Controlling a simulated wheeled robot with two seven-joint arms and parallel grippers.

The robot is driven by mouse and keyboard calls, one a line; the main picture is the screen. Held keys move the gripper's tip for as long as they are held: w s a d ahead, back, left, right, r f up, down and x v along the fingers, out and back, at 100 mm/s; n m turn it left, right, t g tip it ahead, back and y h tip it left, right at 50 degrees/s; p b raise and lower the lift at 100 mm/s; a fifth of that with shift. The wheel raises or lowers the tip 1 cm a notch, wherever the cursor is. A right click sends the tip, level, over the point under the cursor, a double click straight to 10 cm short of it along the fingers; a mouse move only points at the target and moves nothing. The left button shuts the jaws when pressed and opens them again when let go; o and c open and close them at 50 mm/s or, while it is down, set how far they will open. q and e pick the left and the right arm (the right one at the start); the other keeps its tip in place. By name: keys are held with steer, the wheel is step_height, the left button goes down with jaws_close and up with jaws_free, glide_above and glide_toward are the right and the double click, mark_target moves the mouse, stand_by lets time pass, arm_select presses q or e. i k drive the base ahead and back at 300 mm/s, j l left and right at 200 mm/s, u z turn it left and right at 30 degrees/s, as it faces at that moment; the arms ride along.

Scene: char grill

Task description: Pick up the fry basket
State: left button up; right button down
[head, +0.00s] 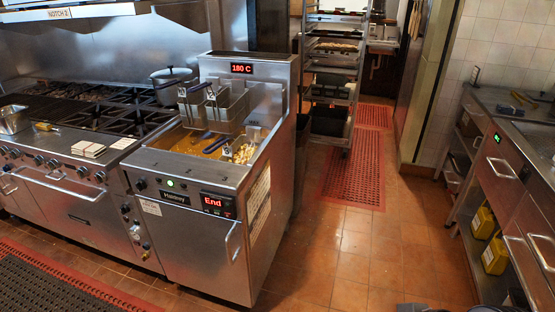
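The fryer (193,271) stands left of centre in the head view, with a vat of golden oil (186,145). Two wire fry baskets hang side by side at the back of the vat, a left one (190,108) and a right one (229,107). A dark blue handle (217,145) reaches over the oil toward fries (243,154) at the vat's right side. The basket around these fries is hard to make out. Neither of my grippers shows, and no basket is being held.
The fryer displays read "180 C" and "End". A range with a pot (172,76) adjoins it on the left. A tray rack (333,70) stands behind right. A counter (510,165) lines the right side. The tiled floor (345,245) between is clear.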

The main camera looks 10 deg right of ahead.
mark_target(253, 132)
steer(key=i+j+z, duration=0.1)
steer(key=i+j, duration=0.3)
steer(key=i, duration=0.2)
steer(key=i+j+z, duration=0.15)
steer(key=i+j, duration=0.3)
steer(key=i, duration=0.15)
